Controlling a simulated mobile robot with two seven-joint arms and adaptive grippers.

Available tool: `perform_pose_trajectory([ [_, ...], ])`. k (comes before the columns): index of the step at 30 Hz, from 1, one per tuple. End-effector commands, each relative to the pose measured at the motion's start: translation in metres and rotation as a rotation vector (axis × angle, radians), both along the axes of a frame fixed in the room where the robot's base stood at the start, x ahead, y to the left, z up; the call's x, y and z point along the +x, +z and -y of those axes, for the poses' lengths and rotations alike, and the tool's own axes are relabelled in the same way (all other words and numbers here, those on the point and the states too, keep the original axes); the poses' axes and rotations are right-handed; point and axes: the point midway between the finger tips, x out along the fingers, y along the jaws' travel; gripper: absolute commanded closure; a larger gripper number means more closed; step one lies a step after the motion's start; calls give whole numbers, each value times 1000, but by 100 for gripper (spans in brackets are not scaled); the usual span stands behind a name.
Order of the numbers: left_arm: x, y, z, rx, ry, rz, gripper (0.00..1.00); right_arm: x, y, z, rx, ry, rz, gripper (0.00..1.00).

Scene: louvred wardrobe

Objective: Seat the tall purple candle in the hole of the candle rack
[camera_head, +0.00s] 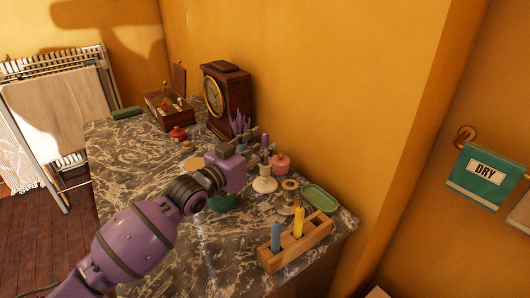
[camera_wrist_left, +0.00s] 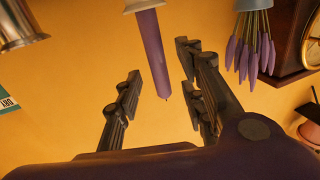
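The tall purple candle (camera_wrist_left: 154,50) stands in a pale candlestick (camera_wrist_left: 143,4), upside down in the left wrist view. In the head view the candlestick (camera_head: 265,184) is on the marble top, with the candle mostly hidden by my gripper. My left gripper (camera_head: 259,144) is open around the upper candle; in the wrist view a finger shows on each side with gaps. The wooden candle rack (camera_head: 308,243) lies near the front right edge, holding a blue candle (camera_head: 276,236) and a yellow candle (camera_head: 298,222). I cannot make out its empty hole clearly. My right gripper is not in view.
A brass-coloured holder (camera_head: 289,190), green tray (camera_head: 320,198) and pink bottle (camera_head: 280,164) stand near the candlestick. Lavender (camera_wrist_left: 256,50) and a clock (camera_head: 226,98) are close behind the gripper. The orange wall runs along the back.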

Motion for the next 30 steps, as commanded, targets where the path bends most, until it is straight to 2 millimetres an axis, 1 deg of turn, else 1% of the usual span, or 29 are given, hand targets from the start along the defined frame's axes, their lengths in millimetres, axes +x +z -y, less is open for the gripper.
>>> perform_pose_trajectory([
  [1, 6, 3, 6, -2, 0, 4, 63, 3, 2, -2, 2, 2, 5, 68],
  [4, 14, 2, 11, 0, 1, 3, 63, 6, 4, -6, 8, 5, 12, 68],
  [12, 16, 0, 13, 0, 1, 1, 63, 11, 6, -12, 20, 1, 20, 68],
  [18, 16, 0, 12, 0, 1, 1, 90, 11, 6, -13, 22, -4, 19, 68],
  [21, 16, 0, 12, 0, 1, 1, 100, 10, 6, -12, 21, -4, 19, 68],
  [30, 16, 1, 12, 0, 1, 1, 100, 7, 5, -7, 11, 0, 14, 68],
])
